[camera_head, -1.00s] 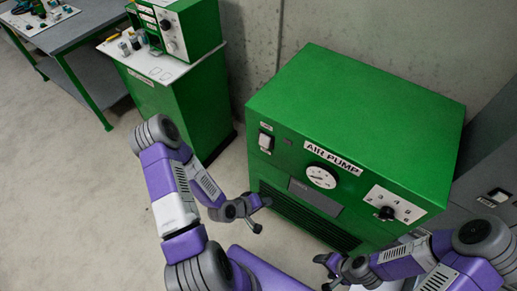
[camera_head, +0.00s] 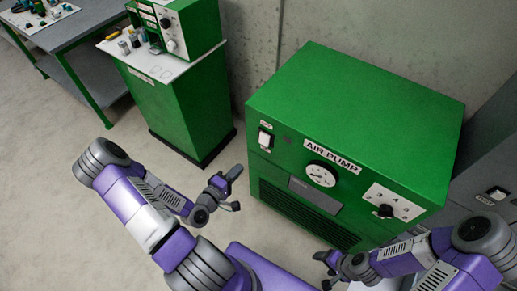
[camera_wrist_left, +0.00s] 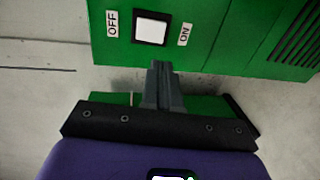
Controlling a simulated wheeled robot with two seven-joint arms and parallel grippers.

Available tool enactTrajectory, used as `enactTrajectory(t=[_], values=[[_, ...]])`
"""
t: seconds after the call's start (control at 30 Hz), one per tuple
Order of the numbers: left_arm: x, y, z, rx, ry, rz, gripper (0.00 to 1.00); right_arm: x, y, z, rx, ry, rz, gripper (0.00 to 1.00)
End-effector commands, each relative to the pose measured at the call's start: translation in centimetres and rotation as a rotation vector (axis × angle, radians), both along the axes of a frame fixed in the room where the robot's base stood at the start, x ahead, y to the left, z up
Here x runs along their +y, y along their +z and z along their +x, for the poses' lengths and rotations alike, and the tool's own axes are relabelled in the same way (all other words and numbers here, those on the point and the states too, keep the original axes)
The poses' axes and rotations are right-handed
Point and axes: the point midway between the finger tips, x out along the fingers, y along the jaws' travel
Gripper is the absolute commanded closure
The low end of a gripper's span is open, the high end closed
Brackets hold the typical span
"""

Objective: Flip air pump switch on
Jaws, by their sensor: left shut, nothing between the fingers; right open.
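The green air pump box (camera_head: 350,130) stands at the centre right, with an "AIR PUMP" label on its front. Its white rocker switch (camera_head: 265,138) is at the left end of the front panel. In the left wrist view the switch (camera_wrist_left: 151,30) sits between the OFF and ON labels. My left gripper (camera_head: 237,172) is shut and empty, apart from the box, below and left of the switch. In the wrist view its closed fingers (camera_wrist_left: 163,68) point toward the switch's ON side. My right gripper (camera_head: 323,270) is open and empty, low in front of the box.
The panel also has a round gauge (camera_head: 321,174) and a black knob (camera_head: 385,211) at the right. A green cabinet (camera_head: 180,110) with a smaller green unit on top stands behind left. A grey table (camera_head: 75,45) is at the upper left. Floor between is clear.

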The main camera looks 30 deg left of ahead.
Motion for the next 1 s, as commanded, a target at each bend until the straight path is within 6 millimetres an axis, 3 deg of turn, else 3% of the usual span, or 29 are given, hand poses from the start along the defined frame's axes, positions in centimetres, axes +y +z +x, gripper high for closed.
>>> enactTrajectory(t=[0.2,0.6,0.8,1.0], values=[[-0.3,-0.8,2.3,-0.003,-0.005,0.004,1.0,0.0,-2.7,0.0,0.0,0.0,0.0,0.31],[-1.0,-1.8,10.7,-0.002,-0.003,0.001,1.0,0.0,-3.8,0.0,0.0,0.0,0.0,0.31],[-1.1,-2.2,12.8,0.0,-0.002,0.001,1.0,0.0,-4.3,0.0,0.0,0.0,0.0,0.31],[-1.1,-2.1,13.4,0.001,-0.001,0.0,1.0,0.0,-4.3,0.0,0.0,0.0,0.0,0.31]])
